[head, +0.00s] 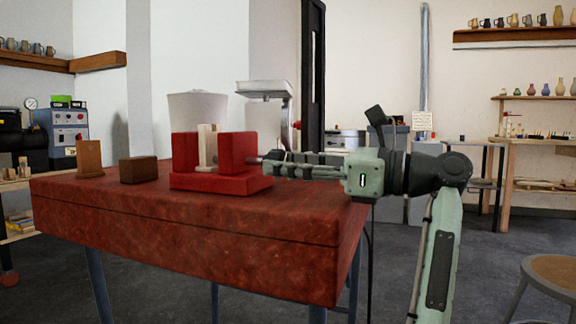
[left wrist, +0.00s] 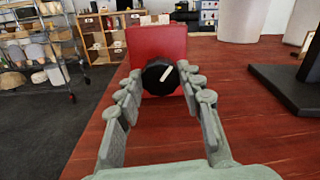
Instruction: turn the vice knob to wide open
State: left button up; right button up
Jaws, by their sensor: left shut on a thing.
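The red vice (head: 222,184) stands on the red table, with a pale upright piece (head: 207,147) between its two jaws. In the left wrist view, the vice's red block (left wrist: 157,45) faces me with the round black knob (left wrist: 154,82) on it. A white mark on the knob slants from lower left to upper right. My left gripper (head: 268,160) reaches in from the right side of the vice. In the wrist view its fingertips (left wrist: 160,77) are closed on both sides of the knob. My right gripper is not in view.
On the red table (head: 190,235), a brown block (head: 138,170) and a tan wooden piece (head: 89,157) stand left of the vice. A white shade (head: 197,105) and a metal-topped stand (head: 263,89) are behind it. A stool (head: 552,274) stands at the right.

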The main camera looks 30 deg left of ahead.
pick_arm(q)
jog(key=shift+n, duration=1.1)
jog(key=o, duration=1.2)
jog(key=shift+c, duration=0.2)
jog(key=w+d, duration=0.2)
jog(key=d, duration=1)
jog(key=shift+f, duration=0.25)
jog(key=shift+w+a+r, duration=0.1)
